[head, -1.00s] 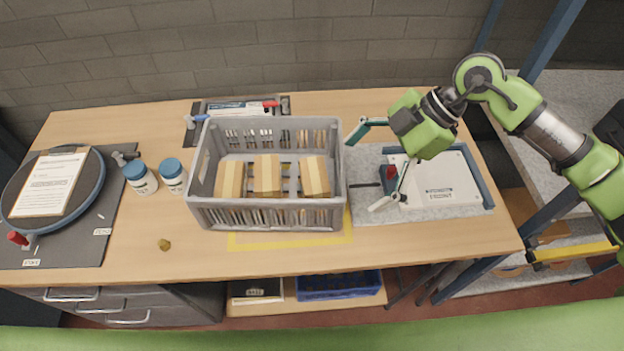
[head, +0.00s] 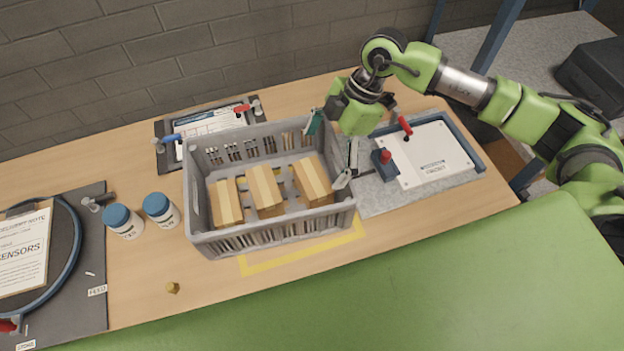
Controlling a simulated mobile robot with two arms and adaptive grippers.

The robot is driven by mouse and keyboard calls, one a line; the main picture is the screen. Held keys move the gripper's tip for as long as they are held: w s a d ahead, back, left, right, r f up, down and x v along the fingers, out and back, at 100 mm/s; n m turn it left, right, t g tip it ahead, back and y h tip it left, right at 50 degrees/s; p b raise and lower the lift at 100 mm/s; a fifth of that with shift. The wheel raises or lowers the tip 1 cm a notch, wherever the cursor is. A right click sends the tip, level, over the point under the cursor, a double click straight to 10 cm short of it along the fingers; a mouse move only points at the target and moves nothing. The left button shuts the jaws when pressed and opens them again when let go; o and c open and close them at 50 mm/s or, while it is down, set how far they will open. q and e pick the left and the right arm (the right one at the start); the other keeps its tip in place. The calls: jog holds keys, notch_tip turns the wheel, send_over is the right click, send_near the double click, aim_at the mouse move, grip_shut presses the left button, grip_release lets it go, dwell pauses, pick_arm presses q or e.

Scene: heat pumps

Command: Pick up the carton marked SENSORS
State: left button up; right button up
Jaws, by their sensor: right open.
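Three tan cartons stand in a grey slatted crate (head: 270,237): a left carton (head: 226,204), a middle carton (head: 264,190) and a right carton (head: 312,182). No marking on them is legible. A note (head: 22,250) at the far left, partly cut off, reads SENSORS. My right gripper (head: 329,151) is open and empty at the crate's right side. One finger is over the back right corner and the other is by the right wall, near the right carton. My left gripper is not in view.
Two white jars with blue lids (head: 161,210) stand left of the crate. A white panel (head: 432,155) with red-handled clamps lies to the right. A small brass piece (head: 172,287) lies in front on the bare table.

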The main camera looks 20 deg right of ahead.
aim_at(313, 177)
jog(key=shift+x, duration=1.15)
jog(key=p+x, duration=0.2)
jog(key=x, duration=0.2)
jog(key=shift+d+f, duration=0.1)
jog(key=shift+f, duration=0.75)
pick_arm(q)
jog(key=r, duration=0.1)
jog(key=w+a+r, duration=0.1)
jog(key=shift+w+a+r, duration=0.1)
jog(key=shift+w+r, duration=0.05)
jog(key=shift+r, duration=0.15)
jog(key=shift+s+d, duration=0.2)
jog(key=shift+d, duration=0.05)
pick_arm(e)
jog(key=c, duration=1.5)
jog(key=shift+o, duration=0.2)
jog(key=shift+r, duration=0.1)
